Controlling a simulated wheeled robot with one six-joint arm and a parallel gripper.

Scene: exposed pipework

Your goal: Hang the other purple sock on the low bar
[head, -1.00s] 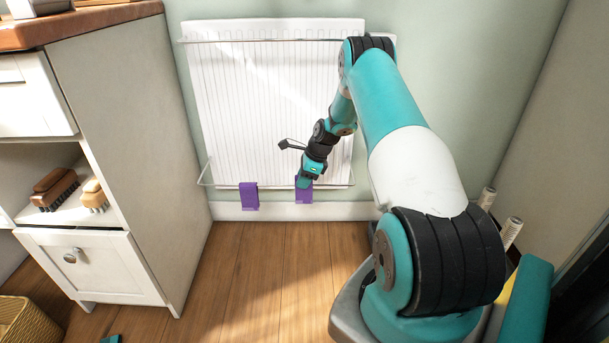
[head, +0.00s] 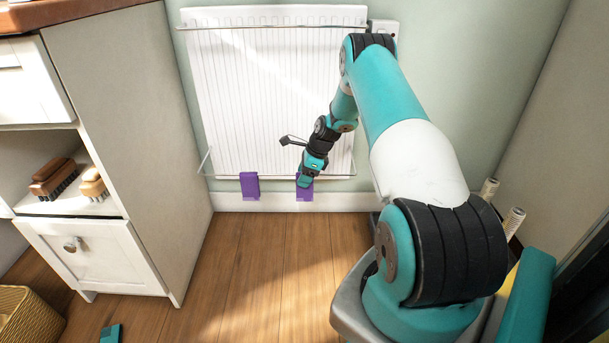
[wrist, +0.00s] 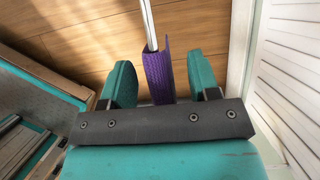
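The low bar (head: 225,176) runs across the bottom front of the white radiator (head: 270,100); it also shows as a pale rod in the wrist view (wrist: 150,22). One purple sock (head: 250,186) hangs over the bar at left. The other purple sock (head: 304,193) hangs at the bar to its right, just below my gripper (head: 306,182). In the wrist view this sock (wrist: 157,75) is draped over the bar, between the two teal fingers of my gripper (wrist: 161,85). The fingers stand apart, with a gap on each side of the sock. My gripper partly hides the sock's top in the head view.
An upper bar (head: 270,26) crosses the radiator's top. A white cabinet (head: 95,250) with two brushes (head: 55,180) stands at left. A wicker basket (head: 30,318) and a teal item (head: 111,334) lie on the floor. The floor before the radiator is clear.

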